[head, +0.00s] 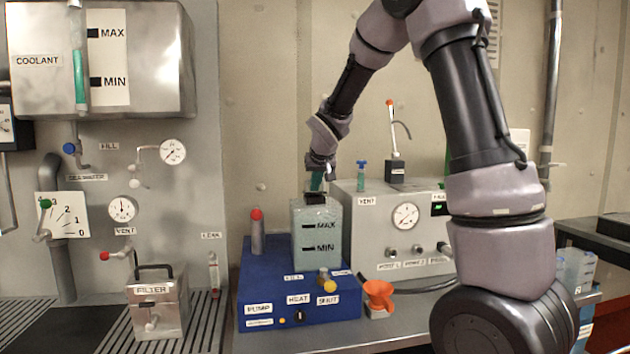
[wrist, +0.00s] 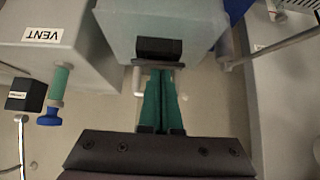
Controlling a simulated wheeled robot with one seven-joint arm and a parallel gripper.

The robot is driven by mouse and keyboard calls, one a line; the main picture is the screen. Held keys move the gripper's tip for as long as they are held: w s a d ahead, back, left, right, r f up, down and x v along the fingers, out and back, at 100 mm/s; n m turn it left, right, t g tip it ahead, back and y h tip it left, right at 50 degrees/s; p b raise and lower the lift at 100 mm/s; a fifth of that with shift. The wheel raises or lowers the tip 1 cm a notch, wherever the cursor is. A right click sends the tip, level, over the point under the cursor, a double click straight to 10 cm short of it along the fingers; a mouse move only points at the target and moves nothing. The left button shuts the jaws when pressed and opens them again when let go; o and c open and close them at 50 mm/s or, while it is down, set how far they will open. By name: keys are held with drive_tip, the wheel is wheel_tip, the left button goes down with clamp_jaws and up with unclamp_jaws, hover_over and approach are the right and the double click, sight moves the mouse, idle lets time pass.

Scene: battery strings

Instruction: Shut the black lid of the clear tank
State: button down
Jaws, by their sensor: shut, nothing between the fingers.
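The clear tank (head: 304,250), with MAX and MIN marks, stands on a blue base. In the wrist view its pale top (wrist: 115,28) fills the upper middle. The black lid (head: 315,198) is at the tank's top; in the wrist view it shows as a thin dark strip (wrist: 142,67) beside a black block. I cannot tell the lid's exact angle. My gripper (head: 317,187) is at the tank's top, pointing down, shut and empty. Its teal fingers (wrist: 160,74) end right by the strip; whether they touch it is unclear.
A grey VENT box with a gauge (head: 405,215) stands close to the right of the tank. An orange funnel (head: 379,297) stands on the bench. A blue-capped teal valve (wrist: 55,95) rises near my fingers.

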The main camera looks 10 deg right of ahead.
drive_tip(key=shift+s+f, duration=0.25)
drive_tip(key=shift+f, duration=0.25)
drive_tip(key=shift+s+f, duration=0.1)
drive_tip(key=shift+f, duration=0.1)
drive_tip(key=shift+d, duration=0.1)
